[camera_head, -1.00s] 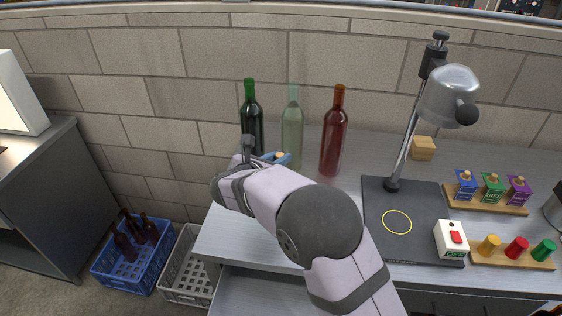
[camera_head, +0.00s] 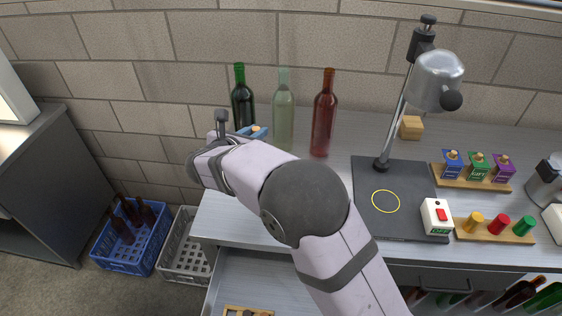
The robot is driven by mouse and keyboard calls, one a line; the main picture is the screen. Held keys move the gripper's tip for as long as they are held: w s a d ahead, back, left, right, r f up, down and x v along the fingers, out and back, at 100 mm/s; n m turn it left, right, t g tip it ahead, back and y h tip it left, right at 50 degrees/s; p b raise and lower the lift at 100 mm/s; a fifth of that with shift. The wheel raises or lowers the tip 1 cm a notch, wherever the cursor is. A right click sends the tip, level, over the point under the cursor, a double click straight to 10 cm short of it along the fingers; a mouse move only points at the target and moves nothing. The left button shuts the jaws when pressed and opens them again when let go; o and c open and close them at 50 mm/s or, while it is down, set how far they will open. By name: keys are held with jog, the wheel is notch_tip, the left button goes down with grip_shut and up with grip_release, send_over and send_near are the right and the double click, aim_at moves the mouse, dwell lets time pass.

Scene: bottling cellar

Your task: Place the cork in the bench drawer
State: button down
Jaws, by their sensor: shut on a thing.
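A small tan piece, by its look the cork (camera_head: 256,128), shows between the blue fingertips of my gripper (camera_head: 254,132). The gripper is shut on it. It is in front of the green bottles, at the left rear of the bench. The arm hides part of the gripper, and its height above the bench top is hard to tell. The bench drawer (camera_head: 262,272) is pulled open below the front edge of the bench, at the bottom of the view. My arm covers its right side.
A dark green bottle (camera_head: 242,100), a pale green bottle (camera_head: 283,120) and a red bottle (camera_head: 323,120) stand behind my gripper. A lamp (camera_head: 435,82) stands on a dark mat (camera_head: 400,222) to the right. A wooden piece (camera_head: 235,309) lies in the drawer.

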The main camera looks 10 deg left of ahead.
jog(key=s+a+f+n+y+b, duration=0.2)
jog(key=s+a+b, duration=0.2)
jog(key=s+a, duration=0.25)
jog(key=s+d+f+m+h, duration=0.2)
jog(key=s+d, duration=0.2)
jog(key=d, duration=0.2)
jog(key=shift+w+d+f, duration=0.1)
jog(key=shift+w+f, duration=0.05)
jog(key=shift+f, duration=4.9)
jog(key=shift+f, duration=0.2)
jog(key=c, duration=1.7)
grip_release()
jog(key=shift+o, duration=0.2)
